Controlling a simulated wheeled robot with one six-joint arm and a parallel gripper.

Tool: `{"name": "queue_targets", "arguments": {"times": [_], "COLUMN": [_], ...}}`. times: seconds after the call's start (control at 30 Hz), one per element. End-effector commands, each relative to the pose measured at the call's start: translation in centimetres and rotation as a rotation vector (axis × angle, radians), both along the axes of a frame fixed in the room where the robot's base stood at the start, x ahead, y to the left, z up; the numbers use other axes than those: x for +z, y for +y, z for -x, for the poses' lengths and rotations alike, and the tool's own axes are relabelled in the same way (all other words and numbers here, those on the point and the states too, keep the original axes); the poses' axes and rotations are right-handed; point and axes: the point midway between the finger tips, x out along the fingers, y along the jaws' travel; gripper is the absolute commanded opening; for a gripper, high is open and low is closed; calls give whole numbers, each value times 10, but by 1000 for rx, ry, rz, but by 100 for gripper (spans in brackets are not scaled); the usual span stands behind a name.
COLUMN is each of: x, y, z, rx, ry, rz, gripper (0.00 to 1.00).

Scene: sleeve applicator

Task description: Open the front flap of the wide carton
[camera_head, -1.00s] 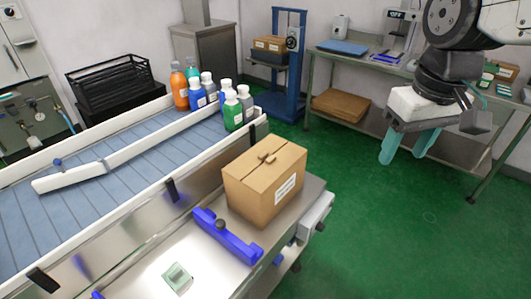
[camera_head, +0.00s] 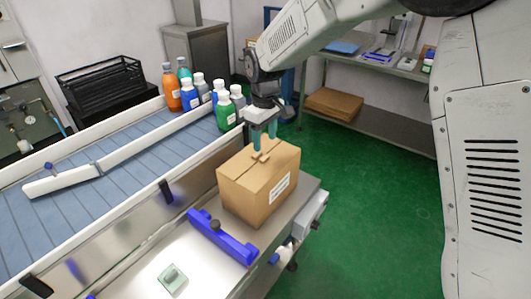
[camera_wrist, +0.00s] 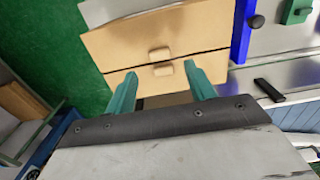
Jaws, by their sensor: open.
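The wide carton (camera_head: 258,187) is a brown box with a white label on its side, standing on the metal table. Its top flaps look closed, meeting at a seam with a small tab on each side. In the wrist view the carton (camera_wrist: 120,47) shows both tabs, the farther tab (camera_wrist: 159,54) and the nearer tab (camera_wrist: 164,70). My gripper (camera_head: 263,148) is over the carton's top, pointing down, with teal fingers. In the wrist view my gripper (camera_wrist: 162,85) is open, its fingers either side of the nearer tab. I cannot tell whether the fingertips touch the cardboard.
A blue bracket (camera_head: 222,238) stands on the metal table in front of the carton. Several bottles (camera_head: 226,112) stand at the conveyor's (camera_head: 95,195) end, close behind my gripper. A small green block (camera_head: 173,278) lies nearer on the table. Green floor is clear to the right.

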Motion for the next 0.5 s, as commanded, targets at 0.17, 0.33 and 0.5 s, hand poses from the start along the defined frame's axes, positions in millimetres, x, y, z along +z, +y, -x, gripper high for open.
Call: {"name": "queue_targets", "arguments": {"times": [0.17,0.33,0.5], "x": [-31,-52,-59], "y": [-1,-1,-1], "z": [1,0,0], "rx": [-2,-2,-3], "ry": [3,1,0], "rz": [2,0,0], "gripper": [55,55,55]}}
